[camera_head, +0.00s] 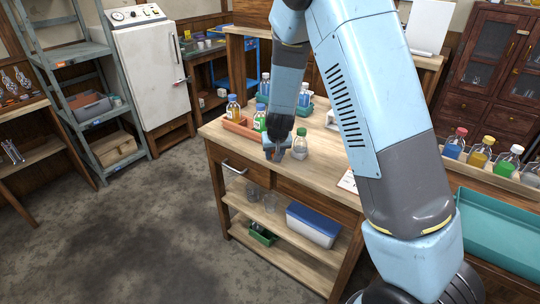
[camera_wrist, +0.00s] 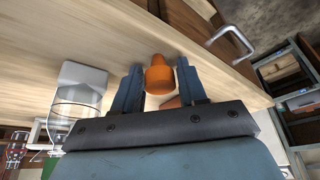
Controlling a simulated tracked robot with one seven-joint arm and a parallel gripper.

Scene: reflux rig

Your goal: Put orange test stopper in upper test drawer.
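The orange test stopper (camera_wrist: 159,77) sits between the two fingertips of my gripper (camera_wrist: 158,88) in the wrist view, with a finger close against each side. My gripper seems shut on it. In the head view my gripper (camera_head: 279,152) is low over the workbench top, near its front edge, and the stopper is hidden. The wrist view is turned roughly upside down. The upper drawer (camera_head: 234,167) is in the bench front, below and left of my gripper, and looks shut. Its metal handle (camera_wrist: 231,43) shows at the upper right of the wrist view.
A clear bottle with a green cap (camera_head: 300,146) stands just right of my gripper. An orange tray (camera_head: 240,129) with bottles is to the left. Floor before the drawer is clear.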

